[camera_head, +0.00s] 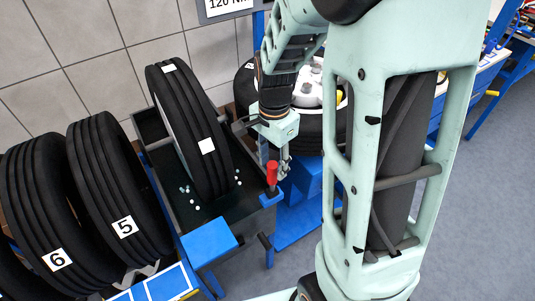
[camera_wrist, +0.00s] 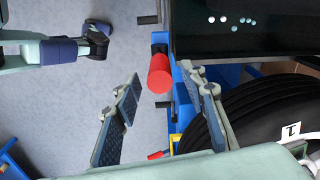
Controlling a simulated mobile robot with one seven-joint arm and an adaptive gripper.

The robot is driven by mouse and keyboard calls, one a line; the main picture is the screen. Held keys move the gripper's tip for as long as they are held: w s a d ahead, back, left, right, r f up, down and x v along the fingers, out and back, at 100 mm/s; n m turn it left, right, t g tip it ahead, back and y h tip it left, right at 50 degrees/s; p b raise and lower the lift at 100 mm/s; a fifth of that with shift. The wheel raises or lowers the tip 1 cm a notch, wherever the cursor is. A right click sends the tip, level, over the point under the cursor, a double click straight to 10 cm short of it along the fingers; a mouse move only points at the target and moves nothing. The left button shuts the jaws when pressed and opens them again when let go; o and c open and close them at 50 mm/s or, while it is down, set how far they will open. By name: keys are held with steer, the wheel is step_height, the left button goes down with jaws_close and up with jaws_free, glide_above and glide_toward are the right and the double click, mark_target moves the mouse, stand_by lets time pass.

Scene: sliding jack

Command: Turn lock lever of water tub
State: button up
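The water tub (camera_head: 247,205) is a dark, low tub on a blue frame, with a tyre standing in it; its dark edge also shows at the top of the wrist view (camera_wrist: 275,48). The lock lever (camera_head: 272,173) has a red upright handle at the tub's right front corner. In the wrist view the red handle (camera_wrist: 160,74) appears between the tips of my open fingers, seen nearly end-on. My gripper (camera_head: 284,166) is right beside the handle in the head view, pointing down; it is open and empty in the wrist view (camera_wrist: 160,82). I cannot see contact with the handle.
Tyres marked 5 (camera_head: 125,226) and 6 (camera_head: 58,260) stand at the left. A wheel with a white rim (camera_head: 312,88) is behind my gripper. In the wrist view a tyre marked 1 (camera_wrist: 270,115) lies close to the right finger.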

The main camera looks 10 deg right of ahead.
mark_target(272, 179)
steer(key=shift+f, duration=1.75)
jaws_close()
